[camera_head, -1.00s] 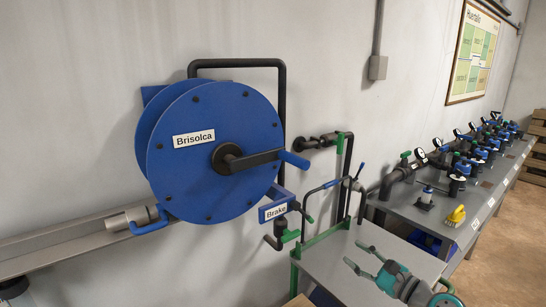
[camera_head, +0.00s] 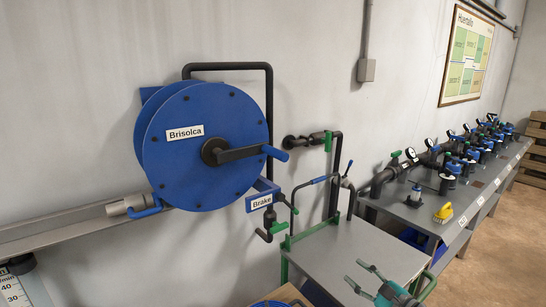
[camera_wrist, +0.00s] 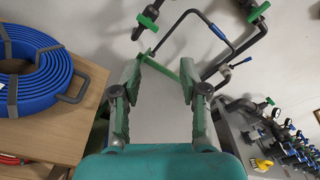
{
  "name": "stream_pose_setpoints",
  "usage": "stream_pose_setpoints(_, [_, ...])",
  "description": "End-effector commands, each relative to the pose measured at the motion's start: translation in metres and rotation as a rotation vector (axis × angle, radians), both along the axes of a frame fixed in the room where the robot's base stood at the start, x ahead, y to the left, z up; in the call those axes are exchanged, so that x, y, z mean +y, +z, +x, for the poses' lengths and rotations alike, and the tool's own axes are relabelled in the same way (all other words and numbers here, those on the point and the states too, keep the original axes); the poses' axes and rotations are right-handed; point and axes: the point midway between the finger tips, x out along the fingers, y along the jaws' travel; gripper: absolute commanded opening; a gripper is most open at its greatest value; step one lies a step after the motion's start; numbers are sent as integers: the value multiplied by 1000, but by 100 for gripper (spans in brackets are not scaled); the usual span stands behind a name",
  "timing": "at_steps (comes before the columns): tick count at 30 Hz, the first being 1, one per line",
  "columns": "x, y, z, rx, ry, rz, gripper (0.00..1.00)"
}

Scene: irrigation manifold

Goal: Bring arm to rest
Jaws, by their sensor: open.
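My gripper (camera_head: 372,279) shows at the bottom of the head view, teal and grey, with its fingers apart and nothing between them. It is above or in front of a grey cart top (camera_head: 345,250) with a green frame. In the wrist view my gripper (camera_wrist: 160,95) has its two green fingers spread wide, with the grey cart top (camera_wrist: 165,105) showing between and beyond them. The fingers appear empty.
A blue hose reel (camera_head: 205,145) is on the wall at left, with a crank and a brake (camera_head: 262,200). A grey bench (camera_head: 425,215) with valves and gauges runs along the right. A coiled blue hose (camera_wrist: 30,75) lies on a wooden surface (camera_wrist: 70,135) at left.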

Motion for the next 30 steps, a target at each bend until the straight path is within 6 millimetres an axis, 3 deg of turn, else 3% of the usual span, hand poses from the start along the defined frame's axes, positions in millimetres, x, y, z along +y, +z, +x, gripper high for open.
stream_pose_setpoints(11, [12, -75, -44, -16, -108, -185, 44])
stream_pose_setpoints(21, [24, -167, -143, -44, -227, -573, 44])
stream_pose_setpoints(30, [28, -210, -247, -86, -255, -976, 44])
